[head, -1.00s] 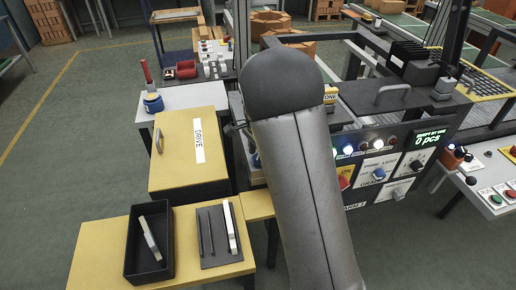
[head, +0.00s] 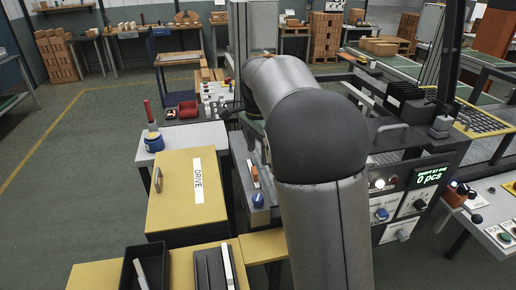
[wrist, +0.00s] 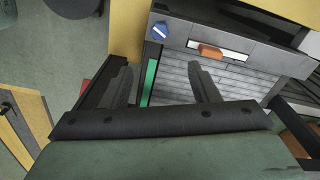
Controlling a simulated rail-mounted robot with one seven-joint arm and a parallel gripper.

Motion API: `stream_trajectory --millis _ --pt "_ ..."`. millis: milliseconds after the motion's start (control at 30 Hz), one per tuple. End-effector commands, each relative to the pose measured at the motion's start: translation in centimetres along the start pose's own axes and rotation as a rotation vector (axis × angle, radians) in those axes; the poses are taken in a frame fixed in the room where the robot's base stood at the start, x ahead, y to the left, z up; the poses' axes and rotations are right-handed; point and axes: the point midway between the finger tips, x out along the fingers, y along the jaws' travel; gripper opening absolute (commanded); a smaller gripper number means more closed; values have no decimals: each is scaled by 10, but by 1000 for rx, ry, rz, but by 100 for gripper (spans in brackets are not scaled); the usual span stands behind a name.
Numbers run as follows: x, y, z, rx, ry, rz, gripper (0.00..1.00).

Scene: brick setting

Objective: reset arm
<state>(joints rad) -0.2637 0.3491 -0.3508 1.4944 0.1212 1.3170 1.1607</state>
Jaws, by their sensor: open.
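My gripper (wrist: 165,88) shows in the wrist view with its two dark fingers spread apart and nothing between them. Below it lie a grey slatted surface and a panel with a blue knob (wrist: 161,30) and an orange handle (wrist: 210,51). My gripper is hidden in the head view, where my grey arm fills the middle and covers part of the machine (head: 405,215).
A yellow box marked DRIVE (head: 180,215) stands left of my arm. A black tray (head: 130,272) and a dark holder (head: 207,270) sit on the yellow table in front. A blue-based red-handled tool (head: 153,140) stands behind the box. Open floor lies at left.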

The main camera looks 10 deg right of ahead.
Motion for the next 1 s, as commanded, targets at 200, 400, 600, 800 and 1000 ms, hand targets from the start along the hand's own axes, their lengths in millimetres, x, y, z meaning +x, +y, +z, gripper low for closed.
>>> stream_trajectory --millis 200,400,600,800,1000 --pt "-3 0 0 0 0 0 55" --pt "-3 5 0 -18 -5 -2 55" --pt "6 74 17 -300 -42 -26 55" --pt "41 184 61 -799 -29 -58 55" --pt "82 262 90 -1162 19 -45 55"
